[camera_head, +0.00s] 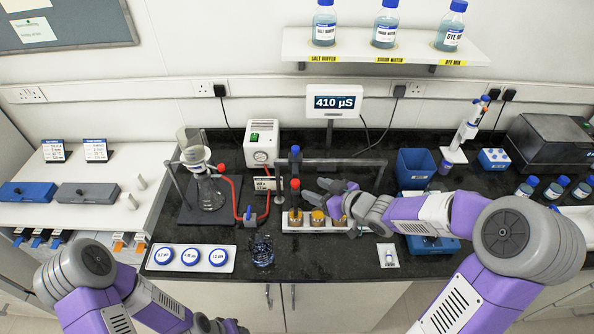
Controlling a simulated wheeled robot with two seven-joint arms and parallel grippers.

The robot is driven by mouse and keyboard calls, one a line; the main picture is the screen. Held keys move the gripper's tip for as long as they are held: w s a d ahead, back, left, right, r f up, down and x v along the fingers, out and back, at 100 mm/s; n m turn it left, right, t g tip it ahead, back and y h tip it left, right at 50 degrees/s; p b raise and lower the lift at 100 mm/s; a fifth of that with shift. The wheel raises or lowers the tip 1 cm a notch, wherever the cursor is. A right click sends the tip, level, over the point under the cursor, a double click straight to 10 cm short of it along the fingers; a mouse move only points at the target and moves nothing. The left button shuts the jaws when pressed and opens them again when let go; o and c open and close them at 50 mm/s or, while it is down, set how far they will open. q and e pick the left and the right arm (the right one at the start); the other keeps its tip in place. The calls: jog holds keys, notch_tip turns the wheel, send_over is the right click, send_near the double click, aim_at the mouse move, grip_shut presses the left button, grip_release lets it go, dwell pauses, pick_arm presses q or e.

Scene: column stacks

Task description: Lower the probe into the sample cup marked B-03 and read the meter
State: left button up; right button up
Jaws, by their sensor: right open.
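A glass flask setup (206,190) with red tubing stands left of the rack. A glass beaker (262,250) and a tray with round blue-rimmed labels (191,258) lie in front. A blue bin (415,168) stands to the right. Bottles line the shelf (300,42) above.

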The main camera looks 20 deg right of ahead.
aim_at(298, 183)
jog(key=b+x, duration=0.2)
jog(key=x, duration=0.5)
jog(key=shift+s+f, duration=0.1)
jog(key=shift+c, duration=0.3)
grip_shut()
